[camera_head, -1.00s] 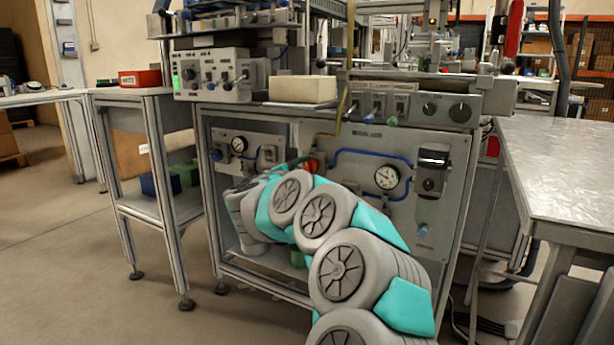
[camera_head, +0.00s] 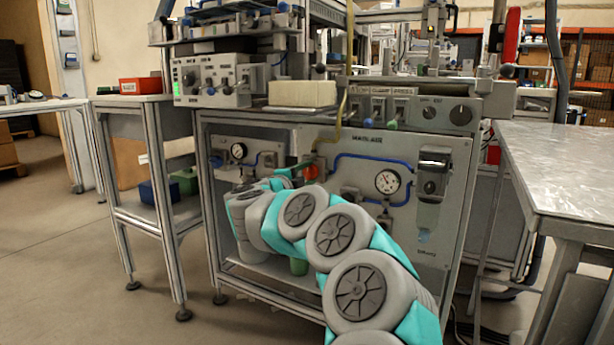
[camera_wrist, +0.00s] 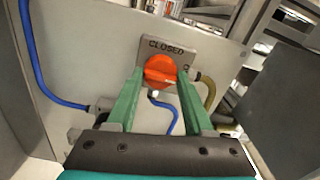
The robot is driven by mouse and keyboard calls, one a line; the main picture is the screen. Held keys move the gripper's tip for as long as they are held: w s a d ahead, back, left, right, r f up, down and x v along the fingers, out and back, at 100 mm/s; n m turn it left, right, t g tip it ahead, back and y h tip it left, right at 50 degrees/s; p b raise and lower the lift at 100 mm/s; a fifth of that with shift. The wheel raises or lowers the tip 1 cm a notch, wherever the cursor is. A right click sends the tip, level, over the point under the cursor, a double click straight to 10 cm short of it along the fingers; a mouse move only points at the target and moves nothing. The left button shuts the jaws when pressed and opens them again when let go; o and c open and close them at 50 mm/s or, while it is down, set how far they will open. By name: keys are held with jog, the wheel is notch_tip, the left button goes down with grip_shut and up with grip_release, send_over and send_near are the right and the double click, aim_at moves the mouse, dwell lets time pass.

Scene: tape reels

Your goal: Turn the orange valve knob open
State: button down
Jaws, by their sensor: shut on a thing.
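The orange valve knob (camera_wrist: 160,70) is on a grey plate marked CLOSED (camera_wrist: 178,48) in the wrist view. My gripper (camera_wrist: 160,76) has its two green fingers on either side of the knob and is shut on it. A pale mark shows on the knob's lower right part. In the head view the orange knob (camera_head: 311,172) shows on the grey panel (camera_head: 455,215), left of a round gauge. My gripper (camera_head: 296,171) reaches it from the left, partly hidden by my arm.
Blue hoses (camera_head: 350,156) run along the panel beside the knob. A pressure gauge (camera_head: 387,181) sits to the right. A control box with switches (camera_head: 400,108) overhangs above. A metal table (camera_head: 560,165) stands close on the right. Open floor lies at left.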

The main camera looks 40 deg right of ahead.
jog(key=shift+c, duration=1.5)
grip_release()
jog(key=shift+a, duration=0.1)
jog(key=v, duration=0.7)
jog(key=shift+s+a+p, duration=0.2)
jog(key=shift+a+p, duration=0.1)
jog(key=shift+p, duration=0.15)
